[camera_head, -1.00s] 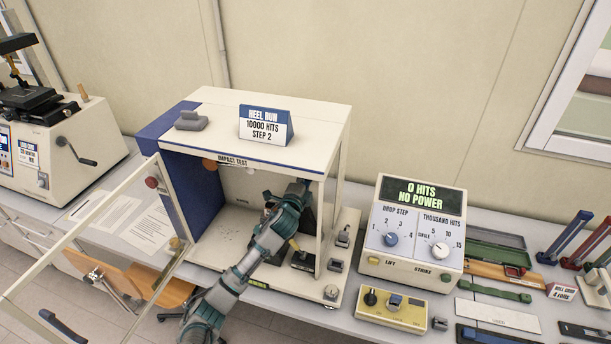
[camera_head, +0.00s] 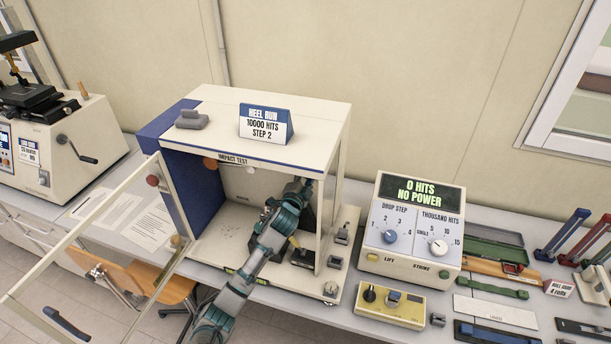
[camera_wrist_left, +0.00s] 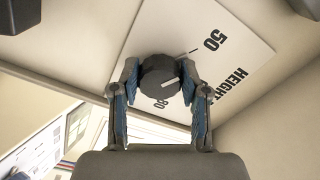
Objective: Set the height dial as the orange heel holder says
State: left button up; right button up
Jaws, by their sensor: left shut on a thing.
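In the left wrist view the height dial (camera_wrist_left: 161,76) is a dark round knob on a white plate (camera_wrist_left: 215,62) marked HEIGHT, with 50 and 80. My left gripper (camera_wrist_left: 160,80) is shut on the knob, one finger on each side. In the head view my left gripper (camera_head: 302,188) reaches into the impact test cabinet (camera_head: 250,160) at its upper right, and the dial is hidden there. I cannot pick out the orange heel holder or any writing on it. My right gripper is out of view.
The cabinet's clear door (camera_head: 85,235) stands open at left. A HEEL RUN sign (camera_head: 266,125) on top reads 10000 HITS, STEP 2. The control box (camera_head: 414,228) at right shows 0 HITS, NO POWER. Tools crowd the bench at right.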

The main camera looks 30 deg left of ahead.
pick_arm(q)
jog(key=shift+f, duration=0.25)
jog(key=o, duration=1)
jog(key=shift+c, duration=0.2)
jog(key=shift+o, duration=0.9)
jog(key=shift+w, duration=0.25)
jog(key=v, duration=1.1)
jog(key=shift+s, duration=0.4)
jog(key=shift+d+f, duration=0.1)
jog(key=shift+d, duration=0.05)
